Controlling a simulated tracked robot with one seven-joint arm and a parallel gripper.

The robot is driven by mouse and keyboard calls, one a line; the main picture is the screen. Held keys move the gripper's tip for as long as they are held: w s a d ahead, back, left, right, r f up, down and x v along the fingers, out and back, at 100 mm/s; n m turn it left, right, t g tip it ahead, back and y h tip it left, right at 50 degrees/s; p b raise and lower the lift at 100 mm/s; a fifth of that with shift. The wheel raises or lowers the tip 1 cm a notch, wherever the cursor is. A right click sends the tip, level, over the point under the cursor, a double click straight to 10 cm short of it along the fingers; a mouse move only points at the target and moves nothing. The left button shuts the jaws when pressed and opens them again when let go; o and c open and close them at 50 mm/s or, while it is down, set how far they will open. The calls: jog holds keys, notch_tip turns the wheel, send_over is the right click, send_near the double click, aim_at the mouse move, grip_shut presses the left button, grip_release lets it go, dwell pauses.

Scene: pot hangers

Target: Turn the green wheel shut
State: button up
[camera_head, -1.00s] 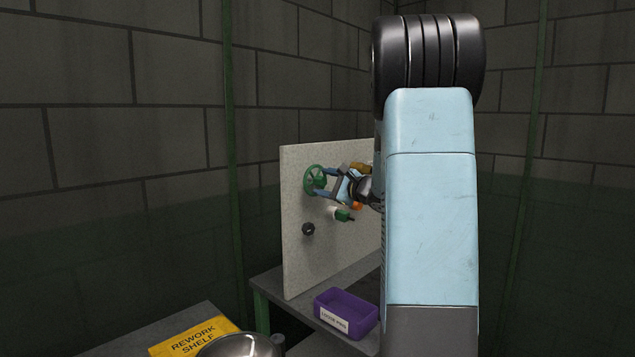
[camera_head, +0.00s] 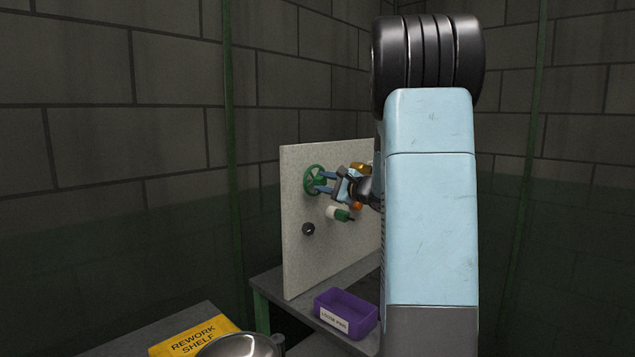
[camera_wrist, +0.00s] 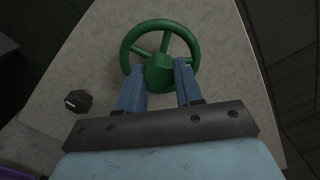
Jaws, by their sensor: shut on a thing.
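The green wheel (camera_head: 315,179) is mounted on the upright speckled panel in the head view. In the wrist view the green wheel (camera_wrist: 194,42) shows its round rim, spokes and thick hub. My gripper (camera_head: 326,183) reaches it from the right. In the wrist view the two blue fingers of my gripper (camera_wrist: 161,82) stand on either side of the hub, shut on it. The contact at the fingertips is partly hidden by the fingers and the hub.
The panel (camera_head: 300,262) also carries a black knob (camera_head: 308,229), a green-and-white fitting (camera_head: 338,213) and orange parts (camera_head: 357,206) near my wrist. A purple bin (camera_head: 345,312) sits on the bench below. A yellow rework shelf sign (camera_head: 193,338) lies at front left.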

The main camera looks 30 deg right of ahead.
aim_at(324, 182)
jog(key=m, duration=0.4)
grip_shut()
jog(key=m, duration=0.4)
jog(key=shift+m, duration=0.4)
jog(key=m, duration=0.8)
jog(key=o, duration=1.1)
grip_release()
jog(key=shift+o, duration=0.2)
jog(key=shift+v, duration=2.5)
